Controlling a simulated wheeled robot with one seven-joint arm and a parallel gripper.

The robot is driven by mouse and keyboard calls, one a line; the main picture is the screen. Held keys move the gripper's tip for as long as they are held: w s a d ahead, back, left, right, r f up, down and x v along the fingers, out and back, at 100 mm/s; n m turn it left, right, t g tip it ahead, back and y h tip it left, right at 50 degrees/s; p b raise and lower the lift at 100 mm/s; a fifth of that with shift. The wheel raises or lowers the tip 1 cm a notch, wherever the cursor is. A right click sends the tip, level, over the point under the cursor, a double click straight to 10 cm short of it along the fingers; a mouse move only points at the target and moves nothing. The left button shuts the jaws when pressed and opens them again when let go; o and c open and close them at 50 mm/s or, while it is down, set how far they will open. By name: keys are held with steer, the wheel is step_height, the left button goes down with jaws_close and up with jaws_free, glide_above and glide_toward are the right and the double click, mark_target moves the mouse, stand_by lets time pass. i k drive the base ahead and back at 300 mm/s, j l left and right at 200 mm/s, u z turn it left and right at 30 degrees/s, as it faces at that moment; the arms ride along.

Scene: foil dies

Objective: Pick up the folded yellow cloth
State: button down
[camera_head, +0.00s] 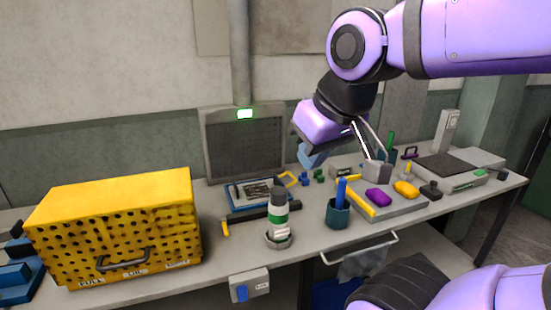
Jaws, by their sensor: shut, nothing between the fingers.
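A small yellow rounded bundle (405,188) lies on the grey tray (398,210) at the right of the workbench. It may be the folded yellow cloth, but its folds are too small to make out. A purple rounded piece (378,198) lies just to its left. My gripper (311,158) is above the middle of the bench, to the left of the yellow bundle and apart from it. It points downward and is shut and empty. The bundle is not hidden by my arm.
A yellow perforated box (118,229) fills the bench's left side. A yellow bar (361,205) lies along the tray's left side. A dark-topped device (446,167) is at the right.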

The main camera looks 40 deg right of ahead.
mark_target(404, 188)
steer(key=z, duration=1.8)
